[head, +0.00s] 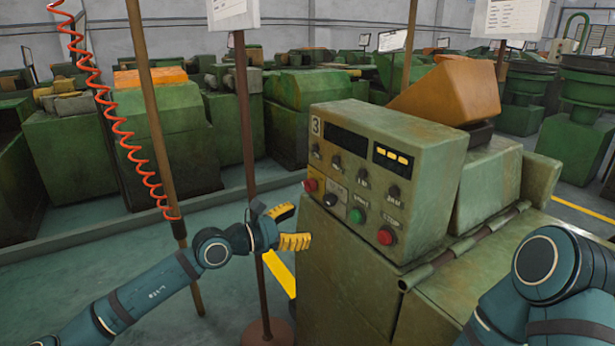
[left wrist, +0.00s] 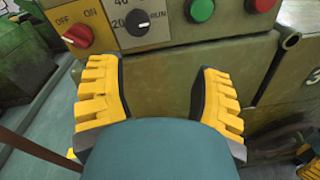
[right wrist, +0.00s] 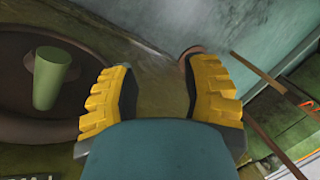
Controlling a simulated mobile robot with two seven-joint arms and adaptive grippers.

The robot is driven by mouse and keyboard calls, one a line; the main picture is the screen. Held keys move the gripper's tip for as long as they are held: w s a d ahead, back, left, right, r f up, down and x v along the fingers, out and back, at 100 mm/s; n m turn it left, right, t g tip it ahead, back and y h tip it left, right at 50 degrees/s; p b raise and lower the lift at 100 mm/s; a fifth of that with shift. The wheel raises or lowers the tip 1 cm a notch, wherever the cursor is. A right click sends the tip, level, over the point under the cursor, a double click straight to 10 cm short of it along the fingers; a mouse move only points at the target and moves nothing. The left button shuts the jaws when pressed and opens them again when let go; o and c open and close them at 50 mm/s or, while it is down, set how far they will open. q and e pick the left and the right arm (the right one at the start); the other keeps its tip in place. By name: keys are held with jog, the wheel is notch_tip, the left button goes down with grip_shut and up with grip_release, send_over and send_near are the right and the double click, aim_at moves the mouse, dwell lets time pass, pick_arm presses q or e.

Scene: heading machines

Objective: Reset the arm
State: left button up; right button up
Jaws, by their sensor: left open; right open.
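My left arm comes in from the left in the head view. Its gripper (head: 287,228) has yellow fingers spread apart, in front of the left side of the green control box (head: 390,170). The left wrist view shows the same gripper (left wrist: 160,95) open and empty, below the box's red OFF/ON knob (left wrist: 77,36) and dial (left wrist: 137,22). My right arm (head: 550,285) shows at the lower right of the head view, but its gripper is out of that view. In the right wrist view the right gripper (right wrist: 160,90) is open and empty.
The control box's red stop button (head: 386,237) and green button (head: 357,215) face me. Poles (head: 148,100) and a coiled orange hose (head: 120,130) stand at the left. Green machines (head: 160,130) line the back. A green cylinder (right wrist: 55,77) shows in the right wrist view.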

pick_arm(q)
jog(key=s+d+f+m+g+y, duration=0.25)
jog(key=s+d+f+m, duration=0.35)
jog(key=f, duration=0.5)
jog(key=s+d+f+m+g+y, duration=0.2)
jog(key=s+d+f+m+g, duration=0.1)
jog(key=s+d+f, duration=0.65)
jog(key=s+a+f+m+g+y, duration=0.25)
jog(key=s+a+f+m, duration=0.4)
jog(key=f, duration=0.45)
jog(key=s+a+f+m+y, duration=0.3)
jog(key=s+a, duration=0.4)
jog(key=a, duration=0.5)
jog(key=shift+m+y, duration=0.3)
jog(key=shift+m, duration=0.15)
jog(key=shift+o, duration=0.3)
jog(key=shift+w, duration=0.1)
